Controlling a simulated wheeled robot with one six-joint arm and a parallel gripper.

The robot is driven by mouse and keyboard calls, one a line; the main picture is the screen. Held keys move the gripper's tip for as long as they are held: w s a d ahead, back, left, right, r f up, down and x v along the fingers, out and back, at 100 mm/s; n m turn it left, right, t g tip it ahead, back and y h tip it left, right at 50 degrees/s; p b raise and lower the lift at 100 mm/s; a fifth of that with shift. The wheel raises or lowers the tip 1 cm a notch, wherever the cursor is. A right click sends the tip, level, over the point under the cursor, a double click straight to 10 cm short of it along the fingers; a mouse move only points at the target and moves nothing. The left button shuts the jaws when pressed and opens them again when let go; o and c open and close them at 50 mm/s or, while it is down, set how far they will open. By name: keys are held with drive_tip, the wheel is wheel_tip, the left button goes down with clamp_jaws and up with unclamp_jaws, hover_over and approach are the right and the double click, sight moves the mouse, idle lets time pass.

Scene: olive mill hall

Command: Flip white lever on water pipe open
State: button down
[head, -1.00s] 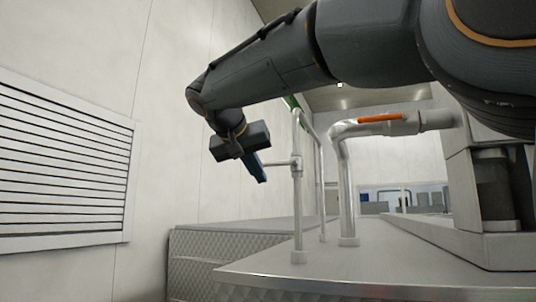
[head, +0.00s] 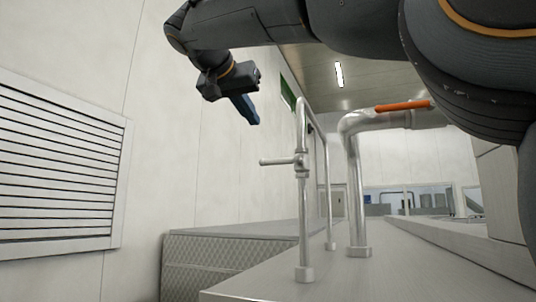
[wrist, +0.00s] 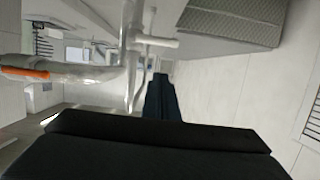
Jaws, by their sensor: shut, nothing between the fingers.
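The white lever (head: 277,161) juts out to the left, about level, from a valve on the thin upright water pipe (head: 303,215). In the wrist view, the lever (wrist: 160,41) sticks out to the right of the pipe (wrist: 132,60), beyond my fingertips. My gripper (head: 253,119) is shut and empty. It hangs tilted in the air above and slightly left of the lever in the head view, apart from it. In the wrist view, the dark blue fingers of my gripper (wrist: 160,80) point toward the area just below the lever.
A thicker pipe (head: 355,200) with an orange handle (head: 403,106) stands right of the thin pipe. Both rise from a metal platform (head: 330,285). A lower textured metal block (head: 205,265) and a louvred vent (head: 60,175) are at left.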

drive_tip(key=p, duration=0.4)
hover_over(280, 161)
drive_tip(key=s+a, duration=0.4)
wheel_tip(280, 161, down, 2)
drive_tip(key=f, duration=0.1)
drive_tip(key=w+f, duration=0.1)
drive_tip(key=w+f+p, duration=0.1)
drive_tip(key=f, duration=0.1)
drive_tip(key=shift+d+f, duration=0.1)
drive_tip(key=shift+d, duration=0.15)
drive_tip(key=shift+a, duration=0.15)
